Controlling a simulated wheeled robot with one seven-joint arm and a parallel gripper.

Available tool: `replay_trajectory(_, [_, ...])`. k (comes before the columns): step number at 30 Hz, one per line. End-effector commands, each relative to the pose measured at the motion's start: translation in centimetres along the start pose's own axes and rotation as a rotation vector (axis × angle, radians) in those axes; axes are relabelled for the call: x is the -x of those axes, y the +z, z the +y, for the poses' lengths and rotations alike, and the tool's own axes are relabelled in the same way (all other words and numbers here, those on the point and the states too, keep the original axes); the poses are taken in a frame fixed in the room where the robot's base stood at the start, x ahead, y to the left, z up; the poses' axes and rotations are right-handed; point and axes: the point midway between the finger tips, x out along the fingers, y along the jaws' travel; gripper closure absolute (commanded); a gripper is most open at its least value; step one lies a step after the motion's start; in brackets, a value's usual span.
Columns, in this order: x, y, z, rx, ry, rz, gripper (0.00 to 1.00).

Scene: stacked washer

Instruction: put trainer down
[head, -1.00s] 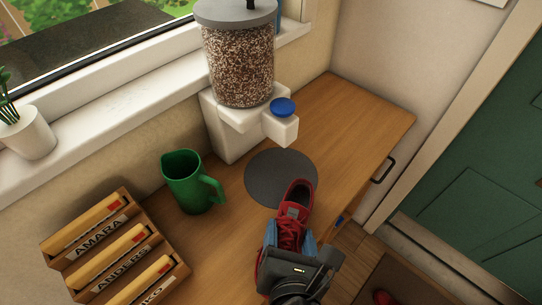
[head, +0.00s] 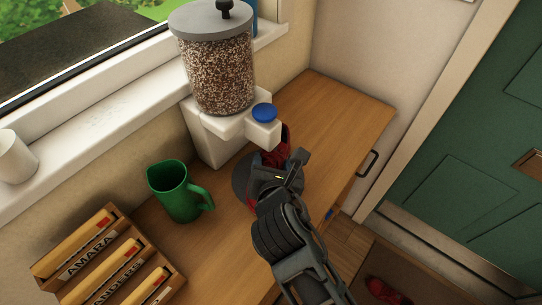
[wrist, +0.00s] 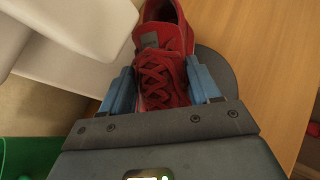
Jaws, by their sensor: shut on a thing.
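A red trainer (wrist: 165,82) with red laces is held between the two blue fingers of my gripper (wrist: 163,90) in the wrist view. Its heel opening points away from my gripper. In the head view the trainer (head: 283,150) shows only in part, beyond my gripper (head: 279,166), close to the dispenser's blue knob. A dark round mat (wrist: 217,68) lies below and beside the trainer, and my gripper covers much of it in the head view. I cannot tell whether the trainer touches the mat or counter.
A grain-filled dispenser (head: 218,75) with a white base stands close behind the trainer. A green jug (head: 177,192) and a file rack (head: 112,262) stand to the left. The wooden counter (head: 335,118) is clear on the right. Another red shoe (head: 384,290) is on the floor mat.

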Motion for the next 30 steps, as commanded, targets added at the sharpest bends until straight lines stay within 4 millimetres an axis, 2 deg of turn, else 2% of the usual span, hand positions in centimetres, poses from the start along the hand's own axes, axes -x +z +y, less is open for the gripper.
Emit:
replay_trajectory(5, [-2.6,1.6,0.6,-0.002,0.0,-0.003,0.77])
replay_trajectory(6, [-2.9,0.9,0.3,0.001,-0.001,0.001,0.77])
replay_trajectory(10, [-3.2,0.1,0.0,0.0,0.0,-0.001,0.77])
replay_trajectory(19, [-3.3,0.0,0.0,-0.001,0.0,-0.002,0.77])
replay_trajectory(20, [-3.3,-0.1,-0.1,0.0,0.0,-0.001,0.37])
replay_trajectory(27, [-3.3,-0.1,-0.1,0.0,0.0,-0.001,0.14])
replay_trajectory(30, [-3.3,-0.1,-0.1,0.0,0.0,-0.001,0.12])
